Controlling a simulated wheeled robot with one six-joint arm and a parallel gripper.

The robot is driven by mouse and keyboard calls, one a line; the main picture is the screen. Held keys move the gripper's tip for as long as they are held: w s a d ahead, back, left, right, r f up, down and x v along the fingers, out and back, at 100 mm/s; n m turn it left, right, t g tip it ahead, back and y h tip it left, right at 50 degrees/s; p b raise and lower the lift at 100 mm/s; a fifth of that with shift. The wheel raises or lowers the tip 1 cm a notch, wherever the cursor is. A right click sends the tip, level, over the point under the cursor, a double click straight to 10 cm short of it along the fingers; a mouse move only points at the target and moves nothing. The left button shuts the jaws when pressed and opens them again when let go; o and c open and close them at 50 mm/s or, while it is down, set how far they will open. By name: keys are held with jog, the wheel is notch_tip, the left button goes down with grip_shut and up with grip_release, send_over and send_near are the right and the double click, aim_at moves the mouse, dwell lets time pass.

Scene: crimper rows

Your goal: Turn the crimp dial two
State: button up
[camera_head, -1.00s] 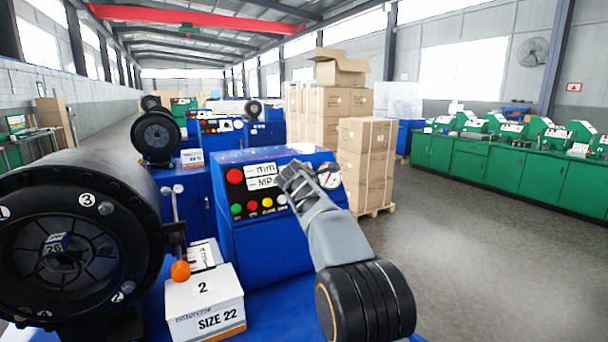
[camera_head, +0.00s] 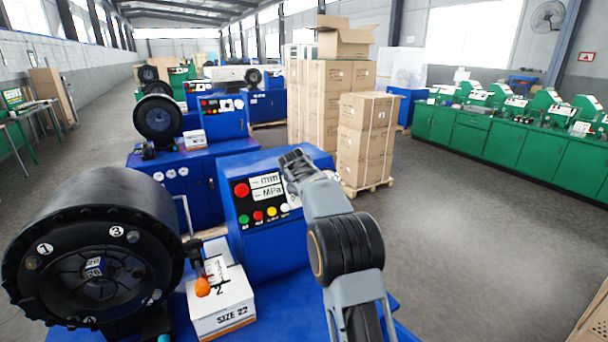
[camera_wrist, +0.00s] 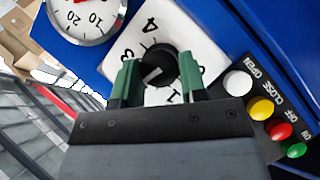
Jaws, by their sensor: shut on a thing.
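The crimp dial (camera_wrist: 158,63) is a black knob on a white plate (camera_wrist: 194,42) with numbers, 4, 3 and 1 among them. It is on a blue control cabinet (camera_head: 253,230). My gripper (camera_wrist: 160,80) has its two green fingers on either side of the knob and is shut on it. A pale pointer line shows on the knob, but I cannot tell which number it marks. In the head view my gripper (camera_head: 293,163) is at the cabinet's front panel and hides the dial.
A pressure gauge (camera_wrist: 84,14) sits beside the dial; white, yellow, red and green buttons (camera_wrist: 262,109) are on the other side. A large black crimper head (camera_head: 92,245) and a SIZE 22 box (camera_head: 222,304) stand left of the cabinet. Stacked cartons (camera_head: 366,142) stand behind; floor at right is clear.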

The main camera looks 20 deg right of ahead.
jog(key=shift+r+m+g+y+p, duration=0.4)
jog(key=shift+m+p, duration=0.3)
jog(key=shift+p, duration=0.55)
jog(key=shift+w+d+f+m+y, duration=0.15)
jog(key=shift+f+m+y, duration=0.2)
jog(key=shift+m, duration=0.35)
jog(key=m+y, duration=0.1)
jog(key=m, duration=0.1)
jog(key=m+g+y, duration=0.1)
jog(key=m+y, duration=0.1)
jog(key=shift+d+r+y, duration=0.1)
jog(key=shift+d+y, duration=0.1)
jog(key=shift+y, duration=0.05)
jog(key=shift+m, duration=0.4)
jog(key=o, duration=0.9)
jog(key=v, duration=1.4)
jog(key=shift+w, duration=0.3)
